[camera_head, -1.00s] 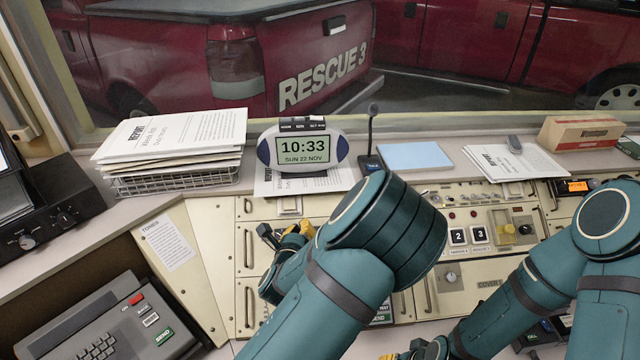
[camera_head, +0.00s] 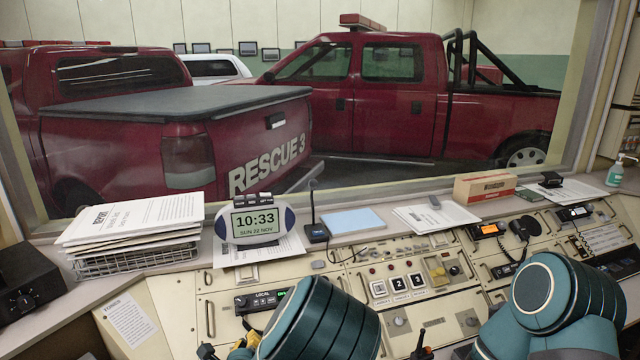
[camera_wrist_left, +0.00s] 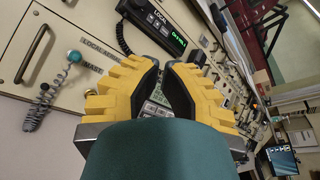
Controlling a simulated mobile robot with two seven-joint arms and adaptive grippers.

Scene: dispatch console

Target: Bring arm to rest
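My left gripper (camera_head: 225,351) shows at the bottom edge of the head view, partly cut off and beside my teal left arm. In the left wrist view its yellow fingers (camera_wrist_left: 161,68) stand apart with a narrow gap between the black pads. My right arm (camera_head: 548,300) is bent at the lower right. A small dark piece at the bottom edge may belong to my right gripper, but I cannot tell; its fingers do not show clearly.
The console panel (camera_head: 355,283) spans the front. On the ledge are a wire paper tray (camera_head: 135,262), a clock (camera_head: 252,222), a desk microphone (camera_head: 317,233) and a cardboard box (camera_head: 484,187). A coiled cord (camera_wrist_left: 40,108) hangs near the left gripper. The window bounds the back.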

